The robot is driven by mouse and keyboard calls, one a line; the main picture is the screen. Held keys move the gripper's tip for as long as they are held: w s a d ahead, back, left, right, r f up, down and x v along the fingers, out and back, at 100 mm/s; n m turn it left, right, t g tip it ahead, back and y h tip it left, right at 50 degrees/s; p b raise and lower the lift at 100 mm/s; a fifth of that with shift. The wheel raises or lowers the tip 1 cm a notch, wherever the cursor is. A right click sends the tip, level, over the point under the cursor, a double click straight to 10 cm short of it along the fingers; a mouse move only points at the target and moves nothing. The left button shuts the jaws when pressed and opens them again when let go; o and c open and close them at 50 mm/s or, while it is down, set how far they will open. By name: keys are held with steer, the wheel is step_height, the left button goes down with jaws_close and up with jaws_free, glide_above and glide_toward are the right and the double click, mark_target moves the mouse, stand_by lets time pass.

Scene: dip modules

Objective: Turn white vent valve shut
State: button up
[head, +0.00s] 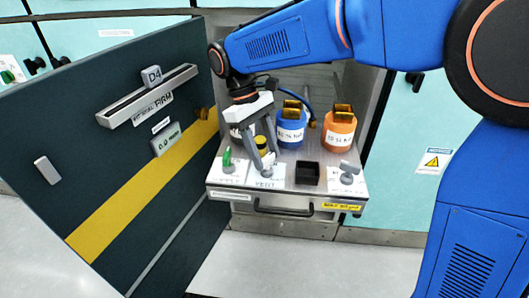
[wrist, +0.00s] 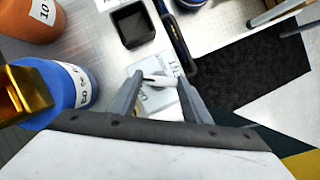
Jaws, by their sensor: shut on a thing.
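The white vent valve (head: 267,171) stands at the front of the pulled-out tray, above a label reading VENT. In the wrist view its white handle (wrist: 160,81) lies between the two fingertips. My gripper (head: 265,168) reaches down from above and is shut on the handle. It also shows in the wrist view (wrist: 163,84), with a finger on each side of the handle. The fingers hide part of the valve and its base.
A green-handled valve (head: 227,158) is to the left and a grey-handled valve (head: 348,173) to the right. A black square box (head: 307,173) sits between. Blue (head: 290,127) and orange (head: 339,130) canisters stand behind. An open dark door (head: 110,150) fills the left.

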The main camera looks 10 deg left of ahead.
steer(key=m+y, duration=0.1)
steer(key=m, duration=0.2)
steer(key=m+g+y, duration=0.1)
steer(key=m, duration=0.2)
steer(key=shift+w+d+m+g, duration=0.2)
steer(key=shift+m+g, duration=0.1)
steer(key=m+y, duration=0.1)
steer(key=m, duration=0.1)
steer(key=m+y, duration=0.1)
steer(key=m, duration=0.1)
steer(key=shift+d+m+g, duration=0.1)
steer(key=shift+m+g, duration=0.2)
steer(key=shift+m, duration=0.1)
steer(key=o, duration=1)
steer(key=shift+o, duration=0.2)
steer(key=v, duration=1.7)
steer(key=shift+r, duration=0.25)
steer(key=shift+d, duration=0.15)
